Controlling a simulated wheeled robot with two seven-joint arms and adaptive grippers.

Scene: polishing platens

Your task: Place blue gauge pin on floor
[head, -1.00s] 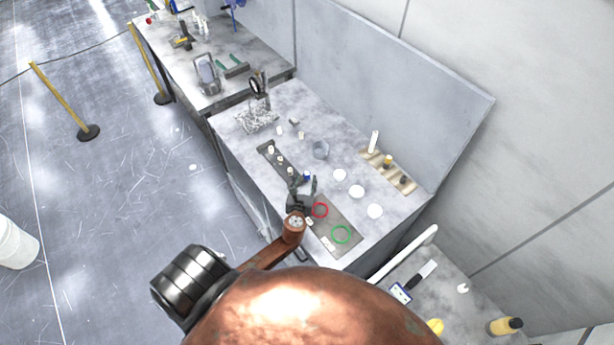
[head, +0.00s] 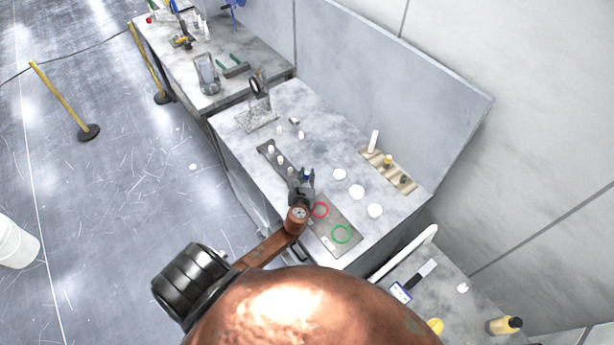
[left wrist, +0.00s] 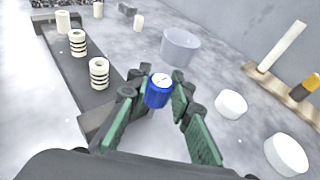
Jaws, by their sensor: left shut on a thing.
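The blue gauge pin (left wrist: 158,92) is a short blue cylinder with a pale top. In the left wrist view it stands between the green-padded fingers of my left gripper (left wrist: 165,94). In the head view the blue pin (head: 307,174) shows as a small blue spot at the fingertips of my left gripper (head: 304,181), which is shut on it over the bench. Floor (head: 120,200) shows left of the bench. My right gripper is not in view.
Pale banded pins (left wrist: 99,73) stand along the strip. Red (head: 320,210) and green rings (head: 341,234) lie near the bench's front. A barrier post (head: 64,100) stands on the floor.

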